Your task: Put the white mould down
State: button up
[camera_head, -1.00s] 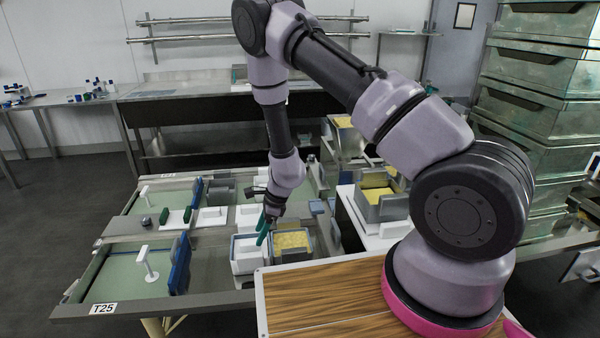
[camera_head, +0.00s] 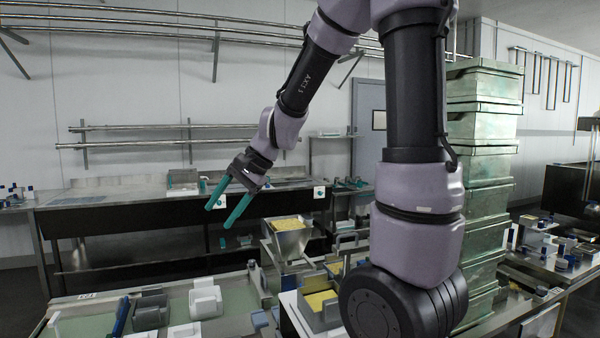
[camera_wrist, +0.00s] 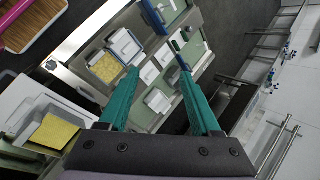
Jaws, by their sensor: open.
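My gripper (camera_head: 218,217) is raised high above the table with its two green fingers spread and nothing between them. It also shows in the wrist view (camera_wrist: 157,66). In the wrist view, a white open-topped mould (camera_wrist: 124,46) stands on the table close beside a mould filled with yellow curd (camera_wrist: 104,66). The white mould is well below the fingers and apart from them. In the head view, a white block-like piece (camera_head: 205,299) stands on the green surface at the bottom; I cannot tell whether it is a mould.
A metal hopper with yellow curd (camera_head: 288,236) stands behind the table. A curd-filled container (camera_head: 320,303) is at its right. Stacked green crates (camera_head: 485,150) rise at the right. A long sink bench (camera_head: 130,225) runs along the back. The air around my gripper is clear.

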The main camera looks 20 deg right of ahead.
jog(key=s+d+r+n+t+h, duration=0.4)
jog(key=s+d+r, duration=0.6)
jog(key=s+d, duration=0.3)
jog(key=shift+s+h, duration=0.3)
jog(key=shift+s, duration=0.3)
